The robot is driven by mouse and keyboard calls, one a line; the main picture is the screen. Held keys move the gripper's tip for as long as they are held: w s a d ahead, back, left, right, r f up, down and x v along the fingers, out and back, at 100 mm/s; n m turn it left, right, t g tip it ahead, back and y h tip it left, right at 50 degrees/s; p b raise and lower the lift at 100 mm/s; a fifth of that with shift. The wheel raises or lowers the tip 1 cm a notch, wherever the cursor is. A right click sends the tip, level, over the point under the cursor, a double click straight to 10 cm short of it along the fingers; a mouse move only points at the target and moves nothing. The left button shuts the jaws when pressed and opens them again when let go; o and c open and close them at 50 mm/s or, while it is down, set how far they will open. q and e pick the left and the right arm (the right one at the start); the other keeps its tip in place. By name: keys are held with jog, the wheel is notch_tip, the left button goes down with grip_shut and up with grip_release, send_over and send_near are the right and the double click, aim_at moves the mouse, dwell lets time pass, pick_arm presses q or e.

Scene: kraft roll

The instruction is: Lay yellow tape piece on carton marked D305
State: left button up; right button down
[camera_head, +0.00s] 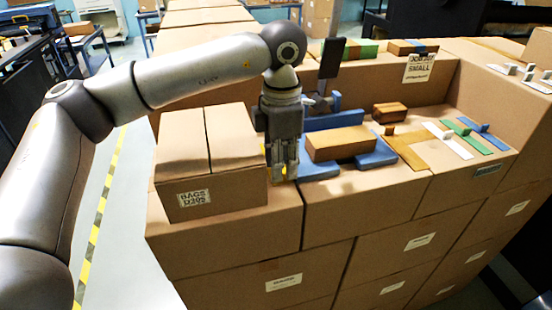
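My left gripper (283,175) points down just right of the closed carton marked BAGS D305 (234,186), low over the top of the box stack. Its fingers are close together. Bits of yellow show at the fingertips, which look like the yellow tape piece (268,173) held between them; most of it is hidden by the fingers. The carton has two top flaps with a seam between them, and no tape shows on it. My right gripper is not in view.
A brown block (341,143) on a blue base sits right of the gripper. White (448,140), green (467,136) and blue (487,136) strips with tabs lie further right. A box wall with a SMALL label (420,67) stands behind. A black upright panel (331,58) rises near the gripper.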

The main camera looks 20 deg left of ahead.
pick_arm(q)
jog(key=shift+a+f, duration=0.15)
jog(key=shift+f, duration=1)
jog(key=c, duration=0.7)
grip_shut()
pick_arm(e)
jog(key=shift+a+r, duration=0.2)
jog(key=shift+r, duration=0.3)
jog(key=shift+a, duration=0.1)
pick_arm(q)
jog(key=shift+r, duration=0.1)
